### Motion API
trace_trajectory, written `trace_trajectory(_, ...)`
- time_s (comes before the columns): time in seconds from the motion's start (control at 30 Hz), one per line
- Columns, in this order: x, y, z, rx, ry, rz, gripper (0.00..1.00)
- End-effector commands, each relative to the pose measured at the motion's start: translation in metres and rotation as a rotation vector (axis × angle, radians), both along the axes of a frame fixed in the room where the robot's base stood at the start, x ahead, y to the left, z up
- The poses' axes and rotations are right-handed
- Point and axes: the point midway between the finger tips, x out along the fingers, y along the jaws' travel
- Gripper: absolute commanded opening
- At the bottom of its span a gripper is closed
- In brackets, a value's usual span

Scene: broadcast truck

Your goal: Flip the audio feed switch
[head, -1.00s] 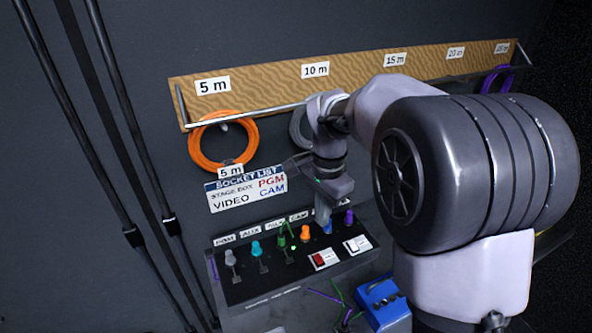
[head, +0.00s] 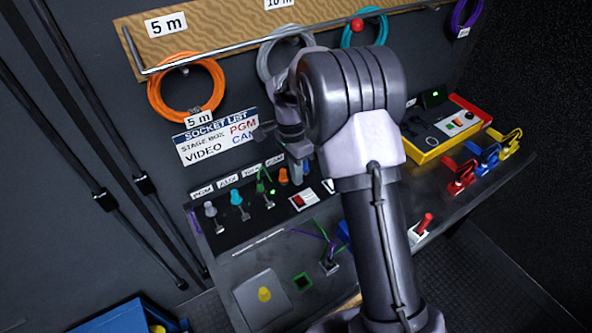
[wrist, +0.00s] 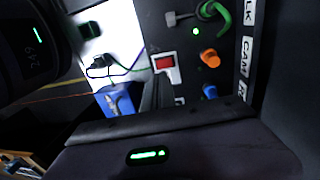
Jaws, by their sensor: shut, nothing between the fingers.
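A red rocker switch (head: 304,200) in a white frame sits on the dark socket panel. It shows clearly in the wrist view (wrist: 165,63). A white rocker switch (head: 328,186) is just right of it, partly behind my arm. A red lever (head: 425,221) on a white base stands on the desk to the right. No readable label tells which is the audio feed switch. My gripper (head: 297,172) is shut and empty, low over the panel near the orange and blue plugs.
Several plugs, including a cyan one (head: 236,198), line the panel's left. Cable coils (head: 187,88) hang on the wall. A blue crate (head: 125,318) is at lower left.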

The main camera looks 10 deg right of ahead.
Motion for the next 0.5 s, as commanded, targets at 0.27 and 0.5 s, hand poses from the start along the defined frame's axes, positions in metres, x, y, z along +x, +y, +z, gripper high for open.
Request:
trace_trajectory(0.27, -0.009, -0.003, -0.059, 0.001, 0.001, 0.000, 0.00)
trace_trajectory(0.5, -0.012, -0.004, -0.077, 0.000, 0.001, 0.001, 0.00)
